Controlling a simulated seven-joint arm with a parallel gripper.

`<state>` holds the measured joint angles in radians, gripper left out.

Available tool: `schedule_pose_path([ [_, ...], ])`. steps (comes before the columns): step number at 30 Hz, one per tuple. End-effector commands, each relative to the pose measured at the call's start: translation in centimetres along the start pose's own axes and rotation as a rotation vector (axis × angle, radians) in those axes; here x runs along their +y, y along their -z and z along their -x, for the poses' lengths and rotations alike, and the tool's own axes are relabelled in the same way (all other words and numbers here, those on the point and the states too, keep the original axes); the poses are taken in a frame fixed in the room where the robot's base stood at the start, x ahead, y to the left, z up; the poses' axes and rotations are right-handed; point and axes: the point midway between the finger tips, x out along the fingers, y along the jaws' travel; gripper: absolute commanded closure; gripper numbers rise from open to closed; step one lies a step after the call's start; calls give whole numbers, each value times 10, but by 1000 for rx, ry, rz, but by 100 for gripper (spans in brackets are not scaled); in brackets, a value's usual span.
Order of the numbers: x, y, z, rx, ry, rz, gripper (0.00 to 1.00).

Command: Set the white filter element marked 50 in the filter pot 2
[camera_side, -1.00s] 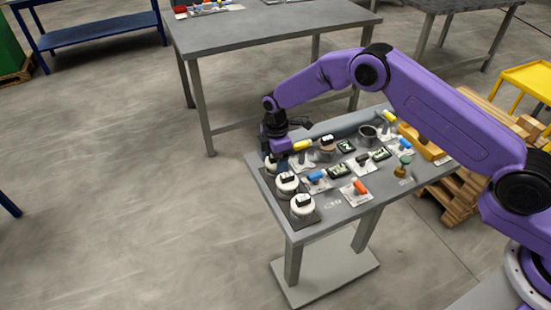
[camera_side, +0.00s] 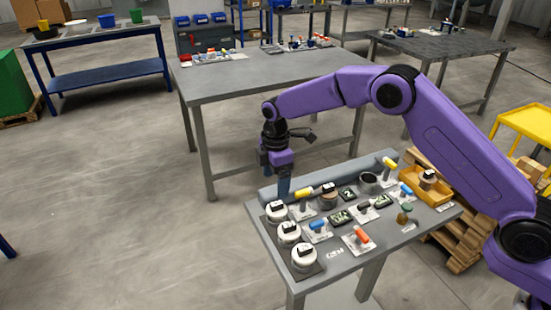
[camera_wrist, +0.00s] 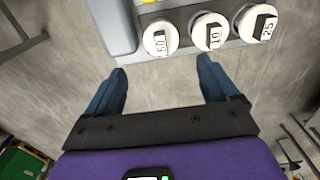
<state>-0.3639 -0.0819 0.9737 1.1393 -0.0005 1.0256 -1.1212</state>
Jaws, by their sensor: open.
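The white filter element marked 50 (camera_wrist: 150,46) stands at the left of a row of three in the wrist view. In the side view it is the farthest of the row (camera_side: 275,216). My gripper (camera_wrist: 162,70) is open and empty. Its blue fingers (camera_side: 284,189) hang above and just behind that element, apart from it. A brownish pot (camera_side: 328,202) with a black-topped piece on it and a dark open pot (camera_side: 369,185) stand at the back of the table. A card marked 2 (camera_side: 347,194) lies between them; I cannot tell which pot it names.
White elements marked 10 (camera_wrist: 202,38) and 25 (camera_wrist: 249,30) stand beside it. A blue-grey raised bar (camera_side: 328,178) runs along the back edge. Coloured-handled valves and display cards crowd the middle. A yellow-orange tray (camera_side: 412,181) stands at the right. Air above the table is free.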

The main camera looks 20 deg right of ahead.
Motion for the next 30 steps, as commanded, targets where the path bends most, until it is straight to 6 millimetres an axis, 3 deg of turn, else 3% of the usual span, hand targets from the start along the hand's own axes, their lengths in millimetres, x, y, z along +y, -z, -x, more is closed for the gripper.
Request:
schedule_pose_path([
  [3,1,0,25,2,-3,0,13],
  [9,0,0,53,1,0,0,13],
  [23,-1,0,65,-1,2,-1,13],
  [26,-7,1,71,0,1,-9,13],
  [30,-31,1,88,2,-2,-43,13],
])
